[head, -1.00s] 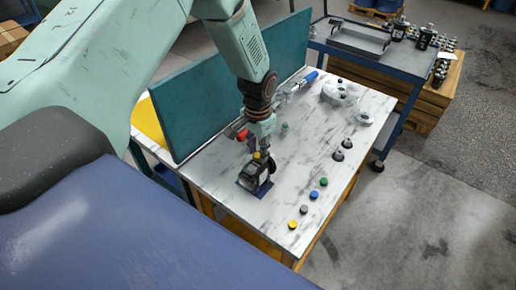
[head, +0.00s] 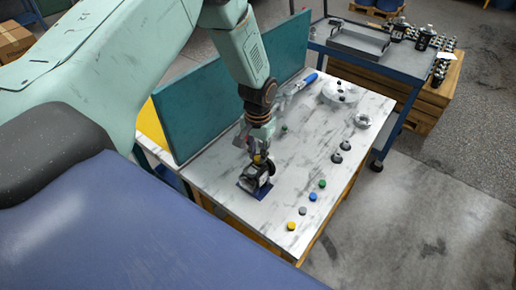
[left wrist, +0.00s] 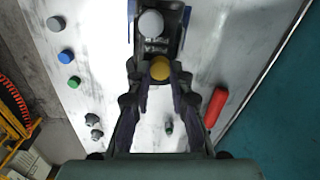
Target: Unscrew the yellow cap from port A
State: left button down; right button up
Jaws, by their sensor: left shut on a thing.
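The hydraulic motor (head: 256,178) is a dark block on a blue pad (head: 244,191) near the table's left front edge. It also shows in the left wrist view (left wrist: 154,43), with a grey cap (left wrist: 150,23) on top. The yellow cap (left wrist: 160,68) sits on the motor's near end in that view. My left gripper (head: 258,154) reaches down from above onto the motor. In the left wrist view its fingertips (left wrist: 160,74) are on both sides of the yellow cap, shut on it. The port letter is not readable. My right gripper is not in view.
Loose yellow (head: 292,226), grey (head: 303,211), blue (head: 313,196) and green (head: 322,183) caps lie along the table's right edge. A red cylinder (left wrist: 216,106) lies beside the gripper. A teal panel (head: 210,105) borders the left side. The table (head: 285,165) has clear middle space.

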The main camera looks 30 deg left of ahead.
pick_arm(q)
jog(key=shift+r+n+p, duration=0.15)
jog(key=shift+n+p, duration=0.3)
jog(key=shift+n, duration=0.75)
jog(key=shift+n+p, duration=0.8)
jog(key=n+p, duration=0.1)
jog(key=n, duration=0.2)
jog(key=shift+p, duration=0.3)
jog(key=c, duration=1.4)
grip_release()
jog(key=shift+c, duration=0.2)
